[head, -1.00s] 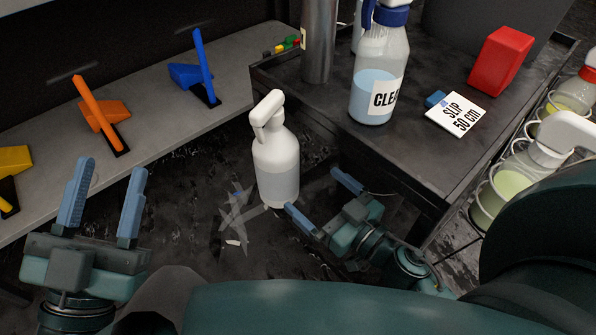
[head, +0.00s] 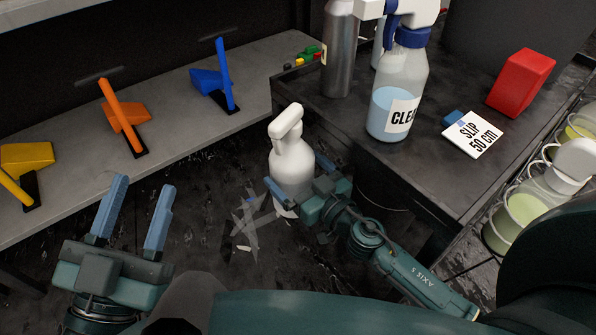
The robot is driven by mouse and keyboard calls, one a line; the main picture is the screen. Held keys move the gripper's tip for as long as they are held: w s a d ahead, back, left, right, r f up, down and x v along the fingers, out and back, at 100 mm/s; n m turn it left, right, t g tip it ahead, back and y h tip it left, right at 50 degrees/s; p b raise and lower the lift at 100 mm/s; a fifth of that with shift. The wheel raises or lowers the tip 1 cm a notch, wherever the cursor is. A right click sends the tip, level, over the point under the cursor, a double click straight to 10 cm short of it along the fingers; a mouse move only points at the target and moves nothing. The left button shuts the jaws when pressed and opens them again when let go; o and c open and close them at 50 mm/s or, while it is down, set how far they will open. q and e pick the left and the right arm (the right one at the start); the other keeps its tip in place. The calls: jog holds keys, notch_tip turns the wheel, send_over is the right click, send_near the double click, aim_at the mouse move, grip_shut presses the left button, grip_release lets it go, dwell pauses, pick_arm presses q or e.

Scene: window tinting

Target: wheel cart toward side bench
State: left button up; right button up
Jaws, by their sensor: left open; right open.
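The dark cart (head: 405,167) stands at the right with bottles and small items on its top. The grey side bench (head: 180,121) runs along the left and back, with a gap of floor between it and the cart. My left gripper (head: 133,210) is open and empty in front of the bench. My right gripper (head: 297,174) is open beside the white spray bottle (head: 290,160), in front of the cart. Its fingers overlap the bottle's lower part in the picture; I cannot tell whether they touch it. The cart's wheels are hidden.
Yellow (head: 24,158), orange (head: 122,116) and blue (head: 216,83) tools sit on the bench. The cart carries a blue-capped spray bottle (head: 398,85), a metal bottle (head: 340,50), a red block (head: 521,82) and a SLIP card (head: 472,134). Film scraps (head: 251,224) lie on the dark floor.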

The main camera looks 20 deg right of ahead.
jog(key=shift+c, duration=0.2)
jog(key=c, duration=1.8)
